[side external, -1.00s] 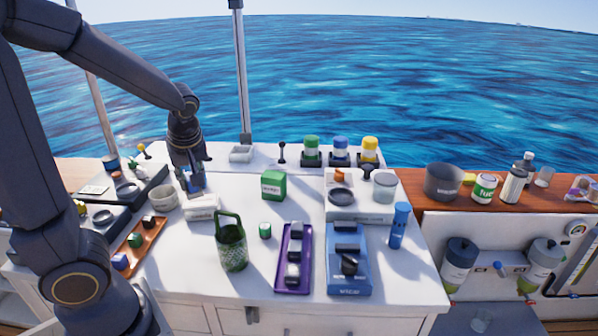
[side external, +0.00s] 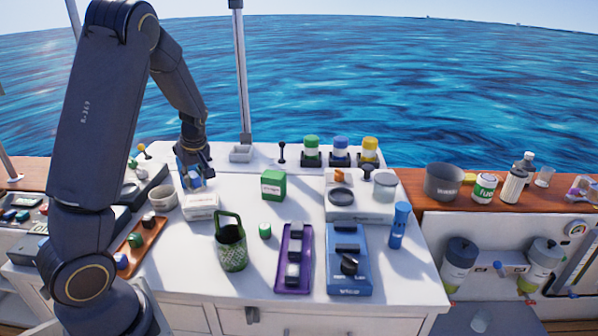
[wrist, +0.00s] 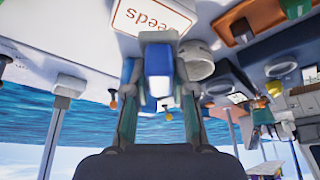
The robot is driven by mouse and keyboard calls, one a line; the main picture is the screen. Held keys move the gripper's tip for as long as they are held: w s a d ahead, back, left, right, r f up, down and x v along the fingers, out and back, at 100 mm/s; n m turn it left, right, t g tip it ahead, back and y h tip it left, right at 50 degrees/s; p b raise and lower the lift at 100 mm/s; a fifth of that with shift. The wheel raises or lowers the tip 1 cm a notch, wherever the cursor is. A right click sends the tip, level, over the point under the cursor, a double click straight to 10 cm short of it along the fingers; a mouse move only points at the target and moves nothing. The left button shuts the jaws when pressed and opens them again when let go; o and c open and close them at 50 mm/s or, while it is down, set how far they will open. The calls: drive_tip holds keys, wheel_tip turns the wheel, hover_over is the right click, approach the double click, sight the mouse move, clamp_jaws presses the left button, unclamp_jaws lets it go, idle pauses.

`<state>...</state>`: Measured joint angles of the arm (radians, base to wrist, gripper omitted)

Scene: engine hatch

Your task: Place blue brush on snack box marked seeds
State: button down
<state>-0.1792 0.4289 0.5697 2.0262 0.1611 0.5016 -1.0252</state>
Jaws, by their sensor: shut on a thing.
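My gripper (side external: 193,172) is shut on the blue brush (wrist: 158,60), which has blue and pale parts between the fingers in the wrist view. The brush also shows as a blue patch below my gripper in the side view (side external: 188,181). The snack box marked seeds (side external: 201,207) is a low white box on the white counter, just below and slightly right of the brush in the side view. Its red-framed label, partly readable as "eeds", shows at the top of the wrist view (wrist: 152,17). I cannot tell whether brush and box touch.
A white cup (side external: 163,197) stands left of the box, near an orange tray (side external: 140,246) with small items. A green mesh basket (side external: 231,248) is in front, a green box (side external: 273,185) to the right. Bare counter lies between the white box and green box.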

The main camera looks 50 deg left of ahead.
sight(198, 187)
drive_tip(key=shift+w+a+f, duration=0.3)
drive_tip(key=shift+w+f, duration=0.1)
drive_tip(key=shift+f, duration=0.1)
drive_tip(key=shift+w+f, duration=0.1)
drive_tip(key=shift+f, duration=1.6)
drive_tip(key=shift+f, duration=0.1)
drive_tip(key=c, duration=1)
unclamp_jaws()
